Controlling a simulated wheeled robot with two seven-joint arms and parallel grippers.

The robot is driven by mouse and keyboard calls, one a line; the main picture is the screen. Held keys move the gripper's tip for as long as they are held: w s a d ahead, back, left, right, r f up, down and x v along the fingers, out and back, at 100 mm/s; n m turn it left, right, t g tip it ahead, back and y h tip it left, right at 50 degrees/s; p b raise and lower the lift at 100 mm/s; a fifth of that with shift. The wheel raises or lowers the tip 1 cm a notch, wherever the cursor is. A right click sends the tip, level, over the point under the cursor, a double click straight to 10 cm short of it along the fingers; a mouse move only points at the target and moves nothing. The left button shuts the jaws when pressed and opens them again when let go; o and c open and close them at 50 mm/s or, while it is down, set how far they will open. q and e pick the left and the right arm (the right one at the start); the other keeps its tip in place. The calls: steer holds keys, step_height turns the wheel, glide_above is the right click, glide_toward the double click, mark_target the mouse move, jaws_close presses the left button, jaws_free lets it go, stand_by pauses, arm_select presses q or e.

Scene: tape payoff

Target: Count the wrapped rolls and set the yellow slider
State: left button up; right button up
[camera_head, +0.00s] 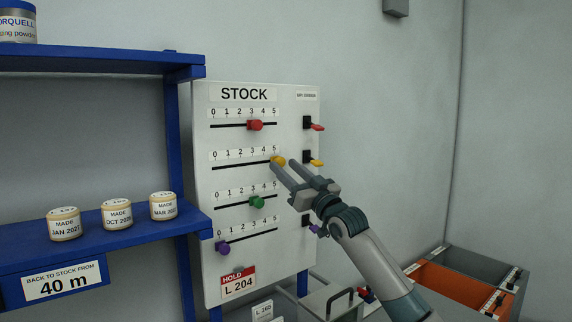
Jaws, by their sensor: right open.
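Three cream-coloured rolls stand on the blue shelf, marked JAN 2027 (65,224), OCT 2026 (117,214) and MAR with a blurred year (163,206). The white STOCK board (222,288) has rows of sliders on scales from 0 to 5. The yellow slider (279,160) is at the 5 end of its row. My right gripper (281,163) is open, with its fingertips on either side of the yellow knob; contact is hard to tell. My left gripper is not in view.
The red slider (255,125) and green slider (257,202) sit near 3; the purple slider (222,248) is at 0. Red (317,127) and yellow levers (317,163) stick out at the board's right. Orange and grey bins (452,284) stand lower right.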

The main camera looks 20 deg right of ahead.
steer(key=shift+w+a+r, duration=0.1)
steer(key=shift+w+r, duration=0.05)
steer(key=shift+w, duration=0.2)
jaws_close()
steer(key=a, duration=0.2)
steer(key=s+a, duration=0.1)
steer(key=a, duration=0.1)
steer(key=s+a+p, duration=0.1)
steer(key=a, duration=0.1)
steer(key=shift+s+a, duration=0.25)
steer(key=shift+a, duration=0.15)
jaws_free()
